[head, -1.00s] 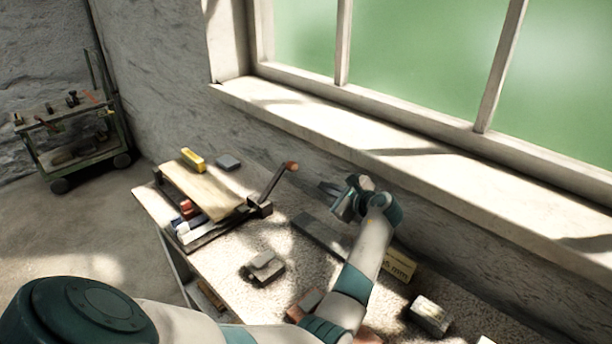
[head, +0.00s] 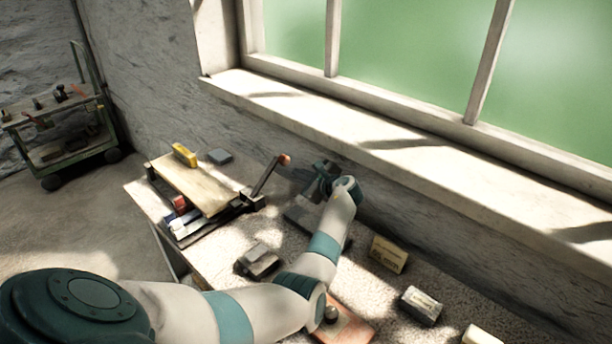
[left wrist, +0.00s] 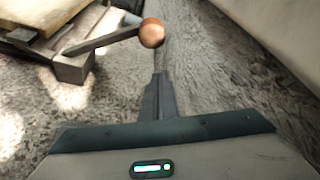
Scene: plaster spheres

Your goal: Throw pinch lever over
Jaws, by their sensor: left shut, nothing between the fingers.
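The pinch lever (head: 265,175) is a dark bar with a round copper-coloured knob (head: 284,159) at its end. It rises to the right from a dark pivot block (head: 254,201) at the right end of a clamp beside a wooden board (head: 195,185). In the left wrist view the knob (left wrist: 152,33) is ahead of the fingers, and the lever (left wrist: 103,42) runs left to the pivot block (left wrist: 73,67). My left gripper (head: 300,172) is shut and empty, just right of the knob and apart from it. Its fingers (left wrist: 157,97) point toward the knob. My right gripper is not seen.
The bench stands against a stone wall under a window sill (head: 380,145). A yellow block (head: 185,155) and a grey block (head: 220,156) lie near the board. Other blocks (head: 258,260) and a labelled box (head: 388,254) lie on the bench. A cart (head: 65,125) stands far left.

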